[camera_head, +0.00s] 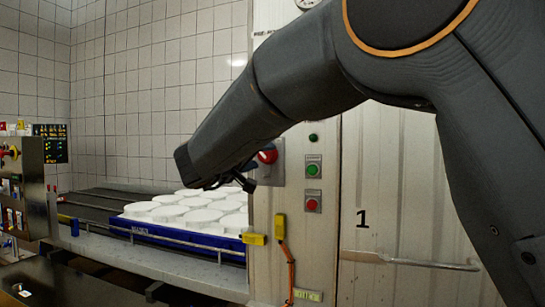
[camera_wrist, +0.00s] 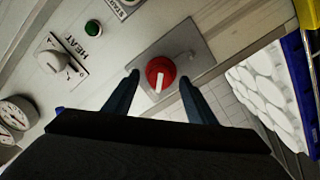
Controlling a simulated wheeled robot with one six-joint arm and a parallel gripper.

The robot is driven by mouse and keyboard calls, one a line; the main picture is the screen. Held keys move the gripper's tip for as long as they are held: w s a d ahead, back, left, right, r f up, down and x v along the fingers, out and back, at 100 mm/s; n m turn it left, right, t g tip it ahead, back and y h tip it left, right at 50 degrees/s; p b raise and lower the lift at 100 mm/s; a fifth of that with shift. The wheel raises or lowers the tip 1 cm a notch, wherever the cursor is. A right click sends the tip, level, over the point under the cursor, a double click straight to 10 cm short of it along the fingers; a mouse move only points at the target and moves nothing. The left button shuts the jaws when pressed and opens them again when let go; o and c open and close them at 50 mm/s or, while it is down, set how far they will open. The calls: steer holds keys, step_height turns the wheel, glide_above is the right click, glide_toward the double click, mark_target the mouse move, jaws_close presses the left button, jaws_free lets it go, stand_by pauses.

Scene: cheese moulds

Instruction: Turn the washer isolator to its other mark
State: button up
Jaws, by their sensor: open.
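The isolator is a red rotary knob (camera_wrist: 160,73) with a white pointer bar, on a grey plate (camera_wrist: 190,52). In the wrist view the bar points down towards my gripper; the marks on the plate are too small to read. In the head view the red knob (camera_head: 268,156) shows on the front panel, partly covered by my gripper. My gripper (camera_wrist: 160,80) is open, with one finger on each side of the knob. The gaps between fingers and knob show, so it does not grip it. My gripper also shows in the head view (camera_head: 238,180).
A HEAT knob (camera_wrist: 52,60), a green lamp (camera_wrist: 93,28) and dials (camera_wrist: 15,115) are on the same panel. Green (camera_head: 313,169) and red (camera_head: 312,204) buttons sit right of the isolator. A blue tray (camera_head: 180,238) of white moulds stands left, beside a yellow block (camera_head: 253,239).

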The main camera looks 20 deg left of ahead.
steer(key=shift+w, duration=0.65)
steer(key=c, duration=0.9)
steer(key=shift+a, duration=0.15)
steer(key=shift+c, duration=0.7)
